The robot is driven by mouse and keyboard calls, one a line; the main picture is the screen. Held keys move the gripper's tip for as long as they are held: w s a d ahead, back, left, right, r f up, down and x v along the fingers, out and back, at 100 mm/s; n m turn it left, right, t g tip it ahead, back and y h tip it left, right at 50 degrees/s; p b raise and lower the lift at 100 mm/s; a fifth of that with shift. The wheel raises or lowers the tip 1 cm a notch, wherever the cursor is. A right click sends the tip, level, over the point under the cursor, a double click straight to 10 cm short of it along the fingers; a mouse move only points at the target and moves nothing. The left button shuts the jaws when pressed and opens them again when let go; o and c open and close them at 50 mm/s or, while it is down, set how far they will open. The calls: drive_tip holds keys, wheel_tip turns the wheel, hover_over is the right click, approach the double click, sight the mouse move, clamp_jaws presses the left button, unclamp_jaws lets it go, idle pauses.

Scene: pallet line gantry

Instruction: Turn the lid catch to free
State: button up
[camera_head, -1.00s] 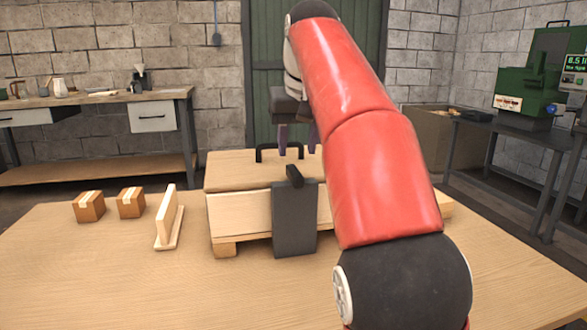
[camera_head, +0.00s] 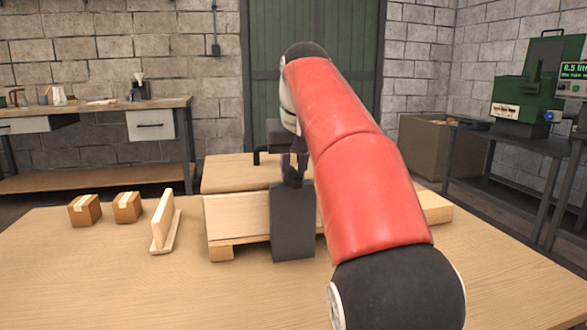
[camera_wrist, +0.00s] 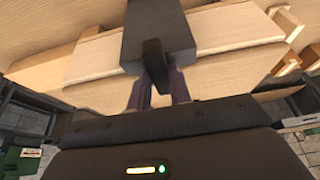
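The lid catch (camera_head: 293,178) is a small dark lever at the top of a dark grey upright plate (camera_head: 293,225) on the front of a pale wooden box (camera_head: 236,220). The box's wooden lid (camera_head: 235,172) lies on top. My gripper (camera_head: 295,168) is down at the lever, one purplish finger on each side. In the wrist view the fingers (camera_wrist: 162,88) stand close against the dark lever (camera_wrist: 152,66), and the gripper looks shut on it. My red arm hides the right part of the box and lid.
Two small cartons (camera_head: 85,210) and an upright wooden piece on a base (camera_head: 163,222) stand left of the box on the wooden table (camera_head: 110,285). The front left of the table is clear. A dark handle (camera_head: 262,153) rises from the lid, mostly hidden.

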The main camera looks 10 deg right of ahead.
clamp_jaws()
drive_tip(key=m+p, duration=0.1)
drive_tip(key=m+h+p, duration=0.1)
drive_tip(key=m, duration=0.1)
drive_tip(key=shift+a+r, duration=0.15)
drive_tip(key=shift+r, duration=0.05)
drive_tip(key=m+h+p, duration=0.1)
drive_tip(key=m+p, duration=0.1)
drive_tip(key=m, duration=0.1)
drive_tip(key=m+g+h+p, duration=0.1)
drive_tip(key=m+p, duration=0.2)
drive_tip(key=shift+w+a, duration=0.1)
drive_tip(key=m+g, duration=0.1)
drive_tip(key=m, duration=0.1)
drive_tip(key=m+h+p, duration=0.1)
drive_tip(key=m, duration=0.2)
drive_tip(key=shift+w+f+g, duration=0.15)
drive_tip(key=shift+g, duration=0.25)
drive_tip(key=shift+w+m+g, duration=0.1)
drive_tip(key=shift+m+g, duration=0.7)
drive_tip(key=shift+m, duration=1.1)
